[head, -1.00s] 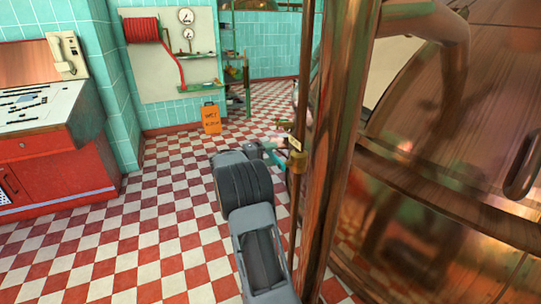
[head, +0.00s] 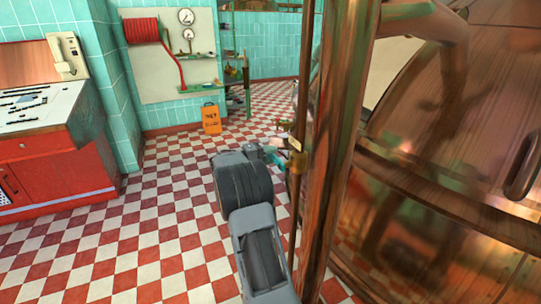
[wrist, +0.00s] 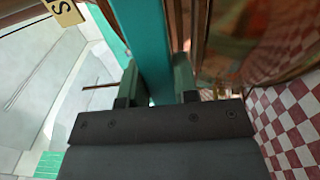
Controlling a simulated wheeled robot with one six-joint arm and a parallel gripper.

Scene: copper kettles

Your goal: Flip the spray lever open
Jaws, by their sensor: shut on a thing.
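The spray lever (wrist: 142,42) is a flat teal bar that runs up through the middle of the wrist view. My gripper (wrist: 156,82) has its two dark green fingers on either side of the bar and is shut on it. In the head view my gripper (head: 271,156) is at the thin copper pipe, beside a small brass fitting (head: 298,161). The lever's teal colour is hard to tell from my fingers there. A pale tag (head: 294,144) hangs just above the fitting. The lever's pivot is not clear in either view.
A thick copper pipe (head: 343,150) stands just right of my gripper, with the large copper kettle (head: 450,160) behind it. An orange case (head: 211,118) stands by the tiled wall. A red cabinet (head: 55,165) is at the left. The checkered floor (head: 150,230) between is clear.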

